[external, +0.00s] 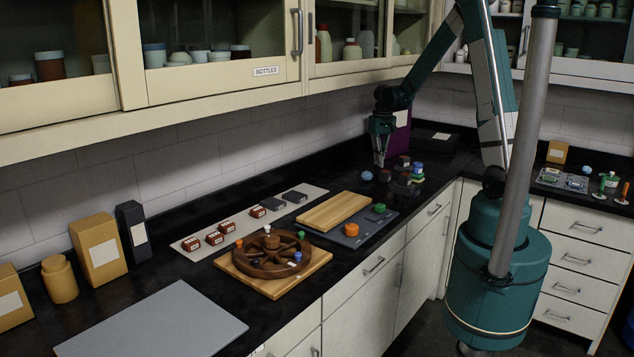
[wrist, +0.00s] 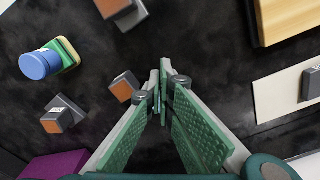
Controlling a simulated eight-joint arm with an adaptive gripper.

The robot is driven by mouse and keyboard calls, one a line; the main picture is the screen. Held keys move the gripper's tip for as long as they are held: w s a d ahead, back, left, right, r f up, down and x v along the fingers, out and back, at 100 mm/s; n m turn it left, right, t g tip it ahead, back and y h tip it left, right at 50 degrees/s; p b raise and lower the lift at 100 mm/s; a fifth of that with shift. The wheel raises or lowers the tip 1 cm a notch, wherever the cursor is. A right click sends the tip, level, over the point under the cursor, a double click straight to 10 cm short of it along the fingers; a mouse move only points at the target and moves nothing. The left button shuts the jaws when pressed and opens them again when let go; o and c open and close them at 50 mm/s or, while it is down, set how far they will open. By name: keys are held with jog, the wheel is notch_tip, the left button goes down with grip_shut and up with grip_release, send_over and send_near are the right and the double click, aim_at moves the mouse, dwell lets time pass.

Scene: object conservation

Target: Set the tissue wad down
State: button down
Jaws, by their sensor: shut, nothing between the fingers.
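My gripper (external: 380,160) is shut and empty above the black counter near the back corner. In the wrist view its green fingers (wrist: 161,88) meet with nothing between them. A small pale blue rounded lump (external: 367,175) lies on the counter just below and left of the gripper in the external view; it may be the tissue wad, but it is too small to be sure. A similar pale blue lump (external: 589,169) lies on the right-hand counter. Neither lump can be made out in the wrist view.
Small dark-and-orange blocks (wrist: 125,86) and a blue-topped green stack (wrist: 40,64) stand near the gripper. A purple panel (external: 401,132) stands behind it. A wooden board (external: 333,211) and wheel (external: 269,254) lie nearer. The grey mat (external: 150,325) is clear.

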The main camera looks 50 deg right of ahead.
aim_at(360, 176)
jog(key=shift+f, duration=0.15)
notch_tip(360, 176, down, 9)
jog(key=shift+f, duration=0.15)
jog(key=shift+w+f, duration=0.15)
jog(key=shift+f, duration=0.1)
jog(key=shift+w+d+r, duration=0.1)
jog(key=shift+w+d, duration=0.35)
jog(key=shift+w, duration=0.4)
jog(key=shift+w+d, duration=0.4)
jog(key=shift+w, duration=0.4)
jog(key=w+d+b, duration=0.1)
jog(key=w, duration=0.2)
jog(key=w+d+b, duration=0.1)
jog(key=w+d, duration=0.1)
jog(key=w, duration=0.2)
jog(key=w+d+b, duration=0.1)
jog(key=w+d, duration=0.1)
jog(key=w, duration=0.2)
jog(key=shift+d, duration=0.25)
jog(key=shift+s, duration=0.1)
